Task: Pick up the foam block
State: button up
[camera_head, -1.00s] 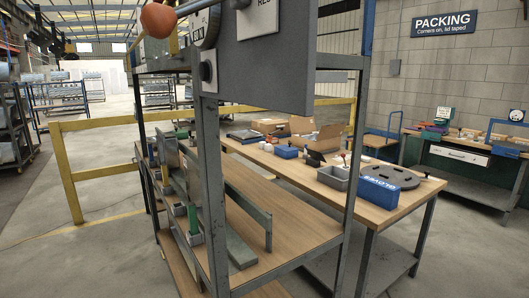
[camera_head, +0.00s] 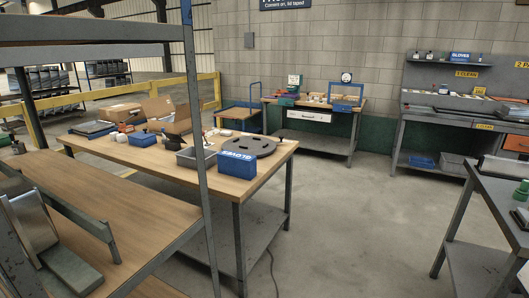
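I cannot make out a foam block for sure in the head view; several small things on the benches are too small to tell. My gripper is not in view, so its state does not show. The near wooden-topped table (camera_head: 185,182) holds a blue box with white lettering (camera_head: 237,164), a dark grey round plate with holes (camera_head: 262,147), a grey open bin (camera_head: 185,158) and a smaller blue bin (camera_head: 142,139).
A shelf rack (camera_head: 125,205) with a grey upright fills the left foreground. Open cardboard boxes (camera_head: 168,115) stand at the table's far end. A packing bench (camera_head: 315,107) and a shelved bench (camera_head: 440,115) line the wall. A grey table (camera_head: 505,200) stands right. Concrete floor (camera_head: 355,215) between is clear.

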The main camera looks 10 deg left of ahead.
aim_at(121, 138)
jog(key=i, duration=8.15)
jog(key=u, duration=2.4)
jog(key=i, duration=3.2)
